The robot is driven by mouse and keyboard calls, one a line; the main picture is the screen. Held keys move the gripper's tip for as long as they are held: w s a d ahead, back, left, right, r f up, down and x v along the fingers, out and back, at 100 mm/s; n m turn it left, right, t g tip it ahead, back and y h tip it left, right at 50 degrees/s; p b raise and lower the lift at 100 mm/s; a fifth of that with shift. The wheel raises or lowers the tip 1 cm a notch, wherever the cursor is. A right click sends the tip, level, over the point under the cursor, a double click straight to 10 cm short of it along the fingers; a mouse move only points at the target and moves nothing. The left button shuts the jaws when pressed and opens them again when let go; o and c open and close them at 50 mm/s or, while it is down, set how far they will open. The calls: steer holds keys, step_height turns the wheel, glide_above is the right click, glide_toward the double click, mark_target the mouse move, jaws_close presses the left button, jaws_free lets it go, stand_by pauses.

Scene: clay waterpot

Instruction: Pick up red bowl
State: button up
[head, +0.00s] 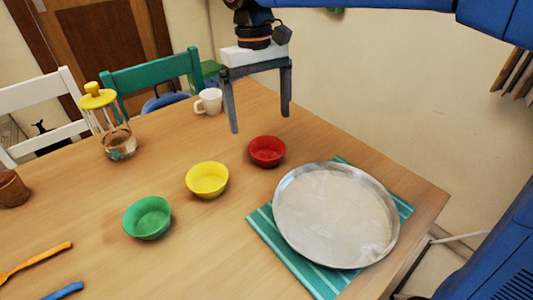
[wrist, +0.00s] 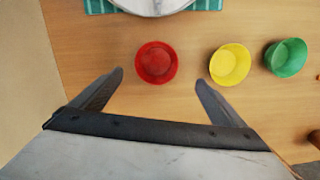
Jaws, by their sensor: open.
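The red bowl (head: 267,151) stands upright on the wooden table, just left of and behind the round metal tray. In the wrist view the red bowl (wrist: 156,62) lies ahead of the fingertips, roughly centred between them. My gripper (head: 262,124) is open and empty, pointing down above the table near the bowl. In the wrist view my gripper (wrist: 158,78) shows both fingers spread wide, with nothing between them. The fingers do not appear to touch the bowl.
A yellow bowl (head: 207,180) and a green bowl (head: 147,217) stand left of the red bowl. The metal tray (head: 335,215) rests on a teal striped cloth (head: 270,228) at right. A white mug (head: 209,101) and a yellow-lidded glass jar (head: 117,140) stand farther back.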

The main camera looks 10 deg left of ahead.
glide_toward(267, 157)
steer(key=shift+s+a+f, duration=0.25)
steer(key=shift+s+f, duration=0.15)
steer(key=shift+f, duration=0.15)
steer(key=f, duration=0.2)
steer(key=d+f, duration=0.1)
steer(key=f, duration=0.1)
steer(key=shift+s, duration=0.15)
steer(key=shift+d+f, duration=0.1)
steer(key=shift+f, duration=0.65)
steer(key=c, duration=1.1)
steer(key=shift+r, duration=0.2)
